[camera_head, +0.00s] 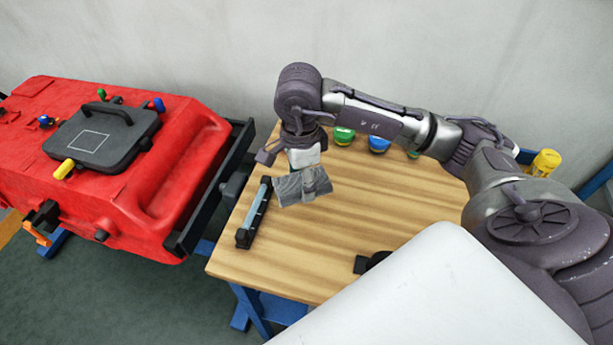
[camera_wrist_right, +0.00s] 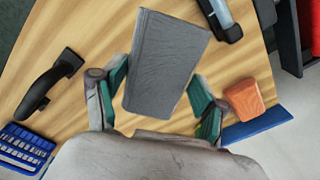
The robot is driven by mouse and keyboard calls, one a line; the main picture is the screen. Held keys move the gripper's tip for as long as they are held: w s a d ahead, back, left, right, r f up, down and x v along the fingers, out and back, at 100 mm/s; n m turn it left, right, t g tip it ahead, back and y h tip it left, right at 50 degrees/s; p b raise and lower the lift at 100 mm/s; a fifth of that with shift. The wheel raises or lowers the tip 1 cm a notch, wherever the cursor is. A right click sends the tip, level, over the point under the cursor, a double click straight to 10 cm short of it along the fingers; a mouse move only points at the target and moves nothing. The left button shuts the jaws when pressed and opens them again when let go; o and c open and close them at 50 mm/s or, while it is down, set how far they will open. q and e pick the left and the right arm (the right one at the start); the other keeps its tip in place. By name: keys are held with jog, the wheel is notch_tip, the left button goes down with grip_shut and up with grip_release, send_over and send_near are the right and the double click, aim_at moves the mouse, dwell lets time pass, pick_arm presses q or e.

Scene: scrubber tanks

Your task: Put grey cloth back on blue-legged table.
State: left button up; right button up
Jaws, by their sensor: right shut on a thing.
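The grey cloth (camera_head: 300,187) is a flat, folded rectangle with a woven look. My right gripper (camera_head: 303,172) is shut on it over the wooden top of the blue-legged table (camera_head: 370,215). In the right wrist view the cloth (camera_wrist_right: 166,62) sits between the two green-padded fingers and reaches out past their tips. The cloth hangs tilted; I cannot tell whether its lower edge touches the tabletop. Blue legs (camera_head: 250,306) show below the table's front edge. My left gripper is in neither view.
A black tool with a light-blue strip (camera_head: 255,212) lies left of the cloth. Green (camera_head: 344,136), blue (camera_head: 378,144) and yellow (camera_head: 546,162) items are behind. An orange block (camera_wrist_right: 245,100), black handled tool (camera_wrist_right: 48,85) and blue case (camera_wrist_right: 24,148) lie around. A red machine (camera_head: 150,170) stands left.

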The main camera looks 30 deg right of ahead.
jog(key=shift+w+d+r+m, duration=0.15)
jog(key=shift+r+m, duration=0.15)
jog(key=shift+m, duration=0.3)
jog(key=shift+w+d+r+m, duration=0.1)
jog(key=shift+r+m, duration=0.15)
jog(key=shift+m, duration=0.35)
jog(key=w+d+f+p, duration=0.1)
jog(key=w+d+f, duration=0.1)
jog(key=w, duration=0.1)
jog(key=w+d+f+p, duration=0.1)
jog(key=w+d+f, duration=0.1)
jog(key=w, duration=0.1)
jog(key=w+d+f, duration=0.2)
jog(key=w+d, duration=0.1)
jog(key=shift+w+f+p, duration=0.1)
jog(key=shift+f+p, duration=0.25)
jog(key=shift+p, duration=0.05)
jog(key=shift+d+f, duration=0.1)
jog(key=shift+f, duration=0.05)
notch_tip(320, 180, down, 4)
jog(key=shift+r+p, duration=0.1)
jog(key=shift+p, duration=0.65)
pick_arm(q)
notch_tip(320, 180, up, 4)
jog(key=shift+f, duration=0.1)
